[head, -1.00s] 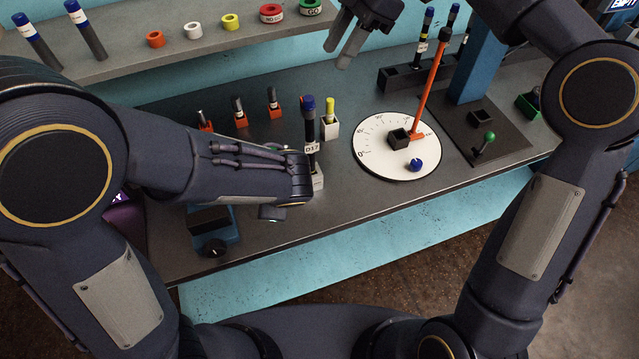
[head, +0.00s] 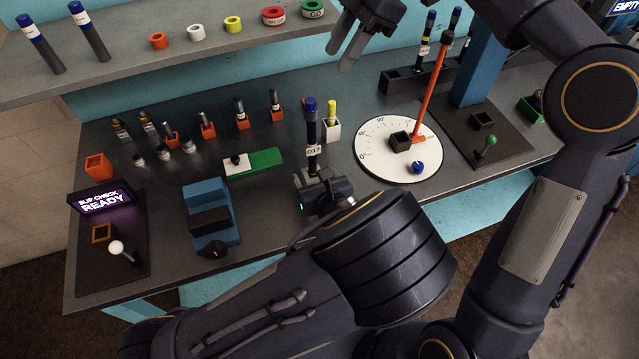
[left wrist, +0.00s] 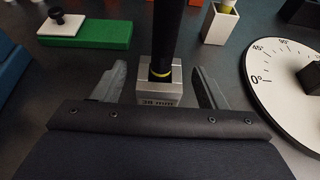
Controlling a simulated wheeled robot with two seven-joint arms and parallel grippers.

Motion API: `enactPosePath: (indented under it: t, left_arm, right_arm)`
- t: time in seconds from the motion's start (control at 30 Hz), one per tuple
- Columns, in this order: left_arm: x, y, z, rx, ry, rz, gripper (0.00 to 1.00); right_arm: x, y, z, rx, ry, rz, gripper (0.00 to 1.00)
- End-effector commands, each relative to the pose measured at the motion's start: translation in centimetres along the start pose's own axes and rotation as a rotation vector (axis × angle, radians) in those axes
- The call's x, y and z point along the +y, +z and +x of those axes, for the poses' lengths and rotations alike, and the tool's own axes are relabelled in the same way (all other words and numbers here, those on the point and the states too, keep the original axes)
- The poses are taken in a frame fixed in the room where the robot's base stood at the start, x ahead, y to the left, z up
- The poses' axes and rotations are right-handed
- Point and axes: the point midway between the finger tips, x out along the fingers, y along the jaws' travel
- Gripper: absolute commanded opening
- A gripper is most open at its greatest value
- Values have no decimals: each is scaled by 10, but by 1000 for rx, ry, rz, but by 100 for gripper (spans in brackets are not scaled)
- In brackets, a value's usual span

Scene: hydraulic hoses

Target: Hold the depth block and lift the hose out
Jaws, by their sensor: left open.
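The depth block is a small silver block (left wrist: 158,84) with printed text on its front, on the bench in the left wrist view. A dark hose (head: 311,135) with a blue cap and a D17 tag stands upright in it. The hose's lower part (left wrist: 167,35) has a yellow ring at the block's top. My left gripper (head: 325,195) is open, its fingers (left wrist: 160,85) on either side of the block with gaps showing. In the head view it mostly hides the block. My right gripper (head: 341,58) is open and empty above the back of the bench.
A white dial (head: 375,165) with an orange pointer stands to the right. A white holder (head: 331,130) with a yellow-topped piece is close behind the hose. A green-and-white block (head: 265,160) and a blue fixture (head: 207,205) are to the left.

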Motion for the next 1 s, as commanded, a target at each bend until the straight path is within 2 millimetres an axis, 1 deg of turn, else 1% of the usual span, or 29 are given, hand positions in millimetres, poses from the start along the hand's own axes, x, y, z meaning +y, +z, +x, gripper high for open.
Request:
enactPosePath:
  t: [0.03,0.1,0.2,0.33,0.57,0.67,0.9,0.97,1.0]
  left_arm:
    - [1,0,8,1,3,1,66]
    - [1,0,17,0,2,1,66]
    - [0,0,26,1,1,-1,66]
    - [0,0,32,2,1,-1,66]
    - [0,0,32,2,0,-1,66]
    - [0,0,32,2,0,-2,55]
    - [0,0,32,2,0,-2,24]
    - [0,0,32,2,0,-2,16]
    - [0,0,32,2,0,-2,16]
  right_arm:
    - [0,0,0,0,0,0,36]
    - [0,0,0,0,0,0,36]
    - [0,0,0,0,0,0,36]
    - [0,0,0,0,0,0,36]
    - [0,0,0,0,0,0,36]
    - [0,0,0,0,0,0,36]
    - [0,0,0,0,0,0,36]
    - [0,0,0,0,0,0,36]
    - [0,0,0,-1,1,1,42]
